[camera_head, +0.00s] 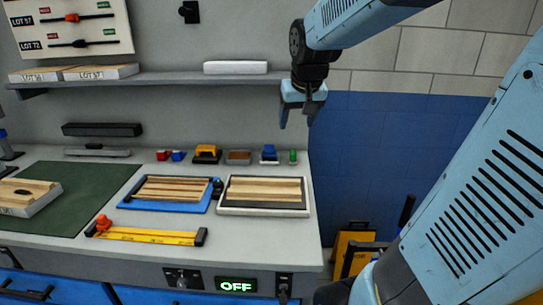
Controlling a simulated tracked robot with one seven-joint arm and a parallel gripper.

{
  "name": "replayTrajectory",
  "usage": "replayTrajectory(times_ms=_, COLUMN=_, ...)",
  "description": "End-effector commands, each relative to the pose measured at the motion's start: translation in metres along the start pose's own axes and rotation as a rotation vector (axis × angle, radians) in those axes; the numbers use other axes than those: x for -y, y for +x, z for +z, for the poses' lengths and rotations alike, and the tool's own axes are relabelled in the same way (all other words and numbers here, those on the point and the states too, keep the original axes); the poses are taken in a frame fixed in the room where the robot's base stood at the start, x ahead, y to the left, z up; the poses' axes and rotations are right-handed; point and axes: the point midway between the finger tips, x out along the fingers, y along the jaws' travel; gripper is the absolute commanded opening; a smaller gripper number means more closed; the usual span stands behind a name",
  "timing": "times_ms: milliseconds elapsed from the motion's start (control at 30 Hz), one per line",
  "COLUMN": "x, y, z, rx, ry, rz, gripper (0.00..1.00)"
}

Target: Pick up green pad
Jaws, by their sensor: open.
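A small green block (292,156), which looks like the green pad, stands at the right end of a row of small items near the back of the bench. My gripper (298,122) points downward above the bench's right back part, in front of the wall. Its two fingers are apart with nothing between them. It appears higher than the green block and does not touch it. The exact depth between them cannot be told.
Blue-and-grey (269,155), brown (238,157), and yellow-and-black (206,153) items stand left of the green block. A framed wooden panel (265,190) lies in front. A shelf (170,79) runs above the bench (240,230). A yellow clamp bar (150,236) lies near the front.

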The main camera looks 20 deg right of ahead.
Motion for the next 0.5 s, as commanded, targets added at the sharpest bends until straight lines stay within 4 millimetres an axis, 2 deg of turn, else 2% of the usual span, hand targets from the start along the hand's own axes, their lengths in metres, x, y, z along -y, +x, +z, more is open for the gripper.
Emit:
replayTrajectory(times_ms=33, x=-0.003, y=0.012, z=-0.013, rx=0.008, ry=0.012, rz=0.007, gripper=0.66)
replayTrajectory(times_ms=200, x=-0.012, y=0.048, z=-0.053, rx=0.020, ry=0.052, rz=0.027, gripper=0.66)
replayTrajectory(times_ms=367, x=-0.023, y=0.088, z=-0.088, rx=0.029, ry=0.090, rz=0.045, gripper=0.66)
replayTrajectory(times_ms=500, x=-0.034, y=0.127, z=-0.114, rx=0.038, ry=0.122, rz=0.059, gripper=0.66)
